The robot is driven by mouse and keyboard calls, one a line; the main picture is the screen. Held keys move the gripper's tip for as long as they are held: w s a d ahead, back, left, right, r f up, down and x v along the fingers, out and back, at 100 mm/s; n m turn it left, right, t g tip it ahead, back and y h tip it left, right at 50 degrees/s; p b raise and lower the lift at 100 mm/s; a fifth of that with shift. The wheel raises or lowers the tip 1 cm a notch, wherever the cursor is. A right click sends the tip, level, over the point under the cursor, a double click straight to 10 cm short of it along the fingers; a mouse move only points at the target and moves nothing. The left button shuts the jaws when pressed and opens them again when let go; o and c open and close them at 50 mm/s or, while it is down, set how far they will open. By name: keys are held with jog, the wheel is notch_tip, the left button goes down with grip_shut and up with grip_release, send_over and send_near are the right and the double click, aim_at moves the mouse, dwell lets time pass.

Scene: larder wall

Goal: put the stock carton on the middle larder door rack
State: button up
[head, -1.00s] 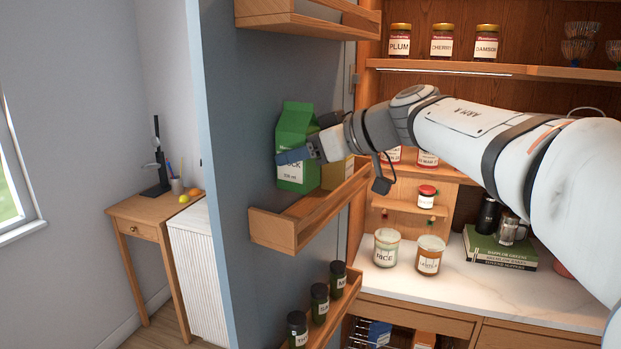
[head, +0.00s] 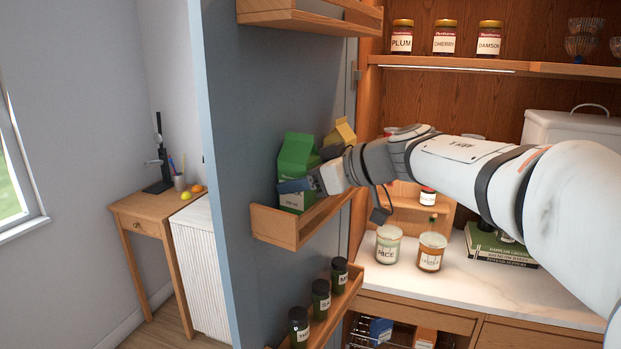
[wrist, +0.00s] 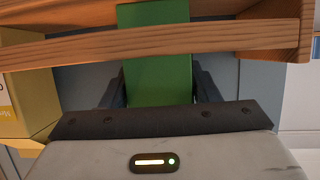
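The green stock carton (head: 296,157) is upright at the near end of the middle door rack (head: 275,226). Its lower edge is hidden behind the rack's wooden wall, so I cannot tell whether it touches the rack floor. My gripper (head: 303,184) is shut on the carton, one dark finger showing across its label side. In the wrist view the carton (wrist: 158,82) is between both fingers, and the rack's wooden rail (wrist: 230,42) crosses it. A yellow carton (head: 341,132) stands farther along the same rack, partly hidden by my gripper; it also shows in the wrist view (wrist: 35,95).
An upper door rack (head: 305,22) is above. A lower door rack (head: 347,300) holds several dark jars (head: 320,299). To the right, the larder has a jar shelf (head: 450,65) and a worktop (head: 400,284) with two labelled jars. My arm spans the larder opening.

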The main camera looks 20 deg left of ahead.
jog(key=o, duration=0.3)
jog(key=shift+o, duration=0.2)
